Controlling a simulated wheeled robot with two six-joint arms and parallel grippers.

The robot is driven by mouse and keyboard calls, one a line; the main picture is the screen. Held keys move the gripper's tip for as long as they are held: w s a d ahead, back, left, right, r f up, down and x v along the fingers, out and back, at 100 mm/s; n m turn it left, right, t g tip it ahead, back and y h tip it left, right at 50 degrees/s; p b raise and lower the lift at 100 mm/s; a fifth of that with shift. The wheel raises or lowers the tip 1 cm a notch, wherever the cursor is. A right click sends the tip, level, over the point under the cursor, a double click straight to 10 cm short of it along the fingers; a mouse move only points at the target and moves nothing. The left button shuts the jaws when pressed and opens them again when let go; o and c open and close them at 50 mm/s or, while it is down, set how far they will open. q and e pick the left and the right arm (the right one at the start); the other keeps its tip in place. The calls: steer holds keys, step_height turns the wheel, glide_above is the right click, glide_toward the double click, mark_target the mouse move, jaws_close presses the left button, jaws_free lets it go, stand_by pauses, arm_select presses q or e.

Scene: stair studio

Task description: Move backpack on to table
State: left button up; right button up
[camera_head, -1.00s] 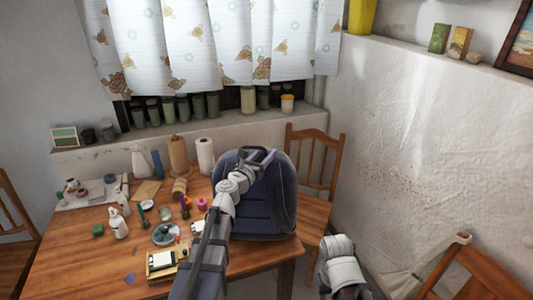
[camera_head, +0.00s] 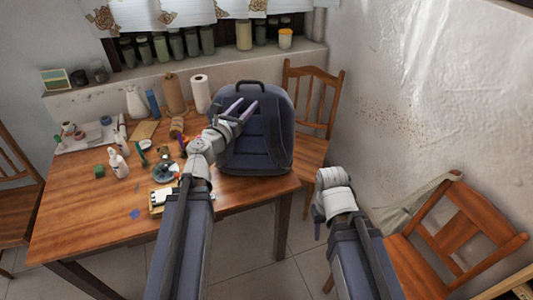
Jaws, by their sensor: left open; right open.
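The dark blue backpack (camera_head: 265,135) stands upright on the right end of the wooden table (camera_head: 90,222), its top handle free. My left gripper (camera_head: 243,108) is open, in front of the backpack's left part, with nothing between its fingers; I cannot tell whether it touches the backpack. My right gripper (camera_head: 320,220) is low, to the right of the table's right edge, and points away, so its fingers are mostly hidden behind its wrist.
Bottles, paper rolls (camera_head: 201,94), a plate (camera_head: 165,172) and a small tray (camera_head: 162,198) crowd the table's middle and left. A wooden chair (camera_head: 328,75) stands behind the table's right end. Another chair (camera_head: 470,225) stands at right. The table's front left is clear.

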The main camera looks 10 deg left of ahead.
arm_select(q)
steer(key=s+d+f+m+g+h, duration=0.2)
steer(key=s+d+f+m+g, duration=0.3)
steer(key=d+m, duration=0.5)
steer(key=s+d+f+m+g+h, duration=0.3)
steer(key=d+f+m+g, duration=0.3)
steer(key=d+m, duration=0.5)
steer(key=s+d+f+m+g+y, duration=0.2)
steer(key=s+f+m+g+y, duration=0.2)
steer(key=s+f+m, duration=0.4)
steer(key=s+a+f+m+g+y, duration=0.3)
steer(key=s+a+m+y, duration=0.2)
steer(key=m, duration=0.4)
steer(key=shift+s+a+f+y, duration=0.2)
steer(key=shift+s+y, duration=0.5)
steer(key=shift+s, duration=0.35)
